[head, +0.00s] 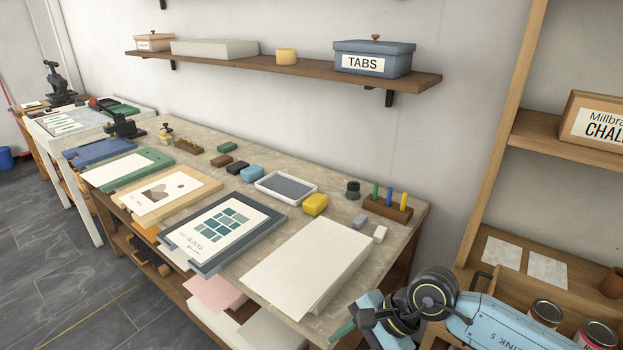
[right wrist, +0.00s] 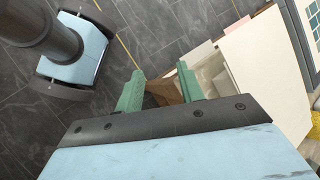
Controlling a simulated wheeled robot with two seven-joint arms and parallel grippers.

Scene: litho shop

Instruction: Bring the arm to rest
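My right arm comes in at the lower right of the head view, over the front right corner of the workbench (head: 335,142). Only a green finger of my right gripper shows there, near the bench's front edge. In the right wrist view, my right gripper (right wrist: 160,85) has its two green fingers spread apart with nothing between them. Below it are the floor and the bench's lower shelf. My left gripper is in neither view.
A stack of white paper (head: 305,262) lies near the right arm. Framed prints (head: 222,232), a white tray (head: 286,187) and a pen block (head: 388,207) are on the bench. A wooden shelf unit with tins (head: 545,312) stands at right. The floor (head: 60,290) at left is clear.

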